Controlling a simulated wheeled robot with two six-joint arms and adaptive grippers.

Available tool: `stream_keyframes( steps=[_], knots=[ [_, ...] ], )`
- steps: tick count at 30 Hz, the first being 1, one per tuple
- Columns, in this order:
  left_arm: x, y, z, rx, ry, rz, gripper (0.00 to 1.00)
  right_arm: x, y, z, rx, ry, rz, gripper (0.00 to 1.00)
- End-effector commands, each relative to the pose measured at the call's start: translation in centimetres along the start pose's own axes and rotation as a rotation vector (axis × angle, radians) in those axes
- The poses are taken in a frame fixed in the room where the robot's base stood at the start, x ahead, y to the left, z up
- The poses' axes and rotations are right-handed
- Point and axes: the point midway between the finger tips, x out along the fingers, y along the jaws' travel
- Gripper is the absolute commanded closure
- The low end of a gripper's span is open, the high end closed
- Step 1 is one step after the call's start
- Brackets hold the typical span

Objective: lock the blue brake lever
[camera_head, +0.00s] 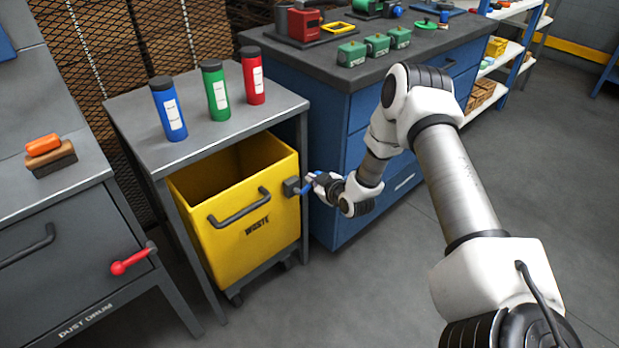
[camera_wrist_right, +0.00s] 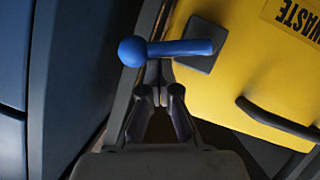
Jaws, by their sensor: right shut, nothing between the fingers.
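The blue brake lever (camera_head: 308,187) sits on a dark mount (camera_head: 291,187) at the right end of the yellow waste bin's front. In the right wrist view the lever (camera_wrist_right: 180,48) lies level across the picture, its ball knob (camera_wrist_right: 132,51) to the left and its mount (camera_wrist_right: 203,62) to the right. My right gripper (camera_head: 321,182) is at the lever in the head view, partly covering it. In the wrist view the right gripper (camera_wrist_right: 157,72) is shut and empty, its fingertips at the lever's lower edge near the knob. I cannot tell whether they touch. My left gripper is out of view.
The yellow waste bin (camera_head: 255,232) stands under a grey table (camera_head: 190,150) with three bottles. A blue cabinet (camera_head: 340,140) stands close on the right. A grey dust drum unit with a red lever (camera_head: 130,262) is at left. Open floor lies in front.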

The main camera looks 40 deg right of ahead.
Motion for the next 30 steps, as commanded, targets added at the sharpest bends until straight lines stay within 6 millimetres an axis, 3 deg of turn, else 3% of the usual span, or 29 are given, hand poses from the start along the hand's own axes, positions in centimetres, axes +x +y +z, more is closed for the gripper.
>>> stream_keyframes(
  steps=[30],
  knots=[
    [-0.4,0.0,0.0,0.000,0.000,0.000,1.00,0.6,0.6,1.4,0.004,-0.002,-0.001,1.00]
  ],
)
